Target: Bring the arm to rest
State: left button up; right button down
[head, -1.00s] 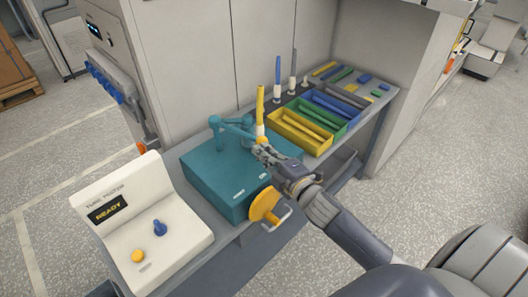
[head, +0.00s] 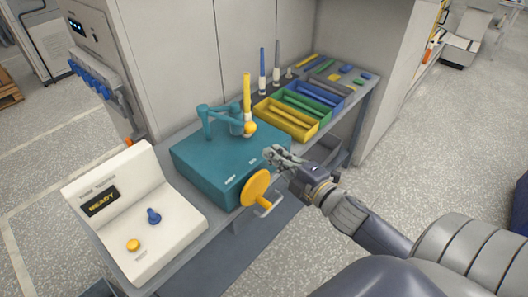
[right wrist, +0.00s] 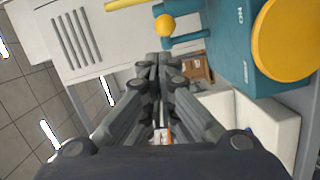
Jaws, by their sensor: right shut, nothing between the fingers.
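My right gripper (head: 272,153) is shut and empty. In the head view it hovers by the right front edge of the teal machine (head: 210,172), above the yellow handwheel (head: 256,188). In the right wrist view its fingers (right wrist: 160,62) are together, with the teal machine (right wrist: 240,50) and the handwheel (right wrist: 290,38) at the upper right. A yellow tube (head: 247,92) stands upright on the machine, with a yellow ball (head: 250,128) at its foot. The gripper is apart from the tube. My left gripper is not in view.
A white console (head: 130,215) reading READY, with a blue knob (head: 153,216) and a yellow button (head: 133,245), stands at the left. Yellow (head: 287,127), green (head: 305,113) and blue (head: 320,98) trays hold bars behind the machine. Open floor (head: 440,150) lies to the right.

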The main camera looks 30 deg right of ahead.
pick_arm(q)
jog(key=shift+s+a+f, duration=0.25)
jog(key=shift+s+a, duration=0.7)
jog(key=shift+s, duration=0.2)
pick_arm(e)
jog(key=shift+s+d, duration=0.25)
jog(key=shift+s, duration=0.2)
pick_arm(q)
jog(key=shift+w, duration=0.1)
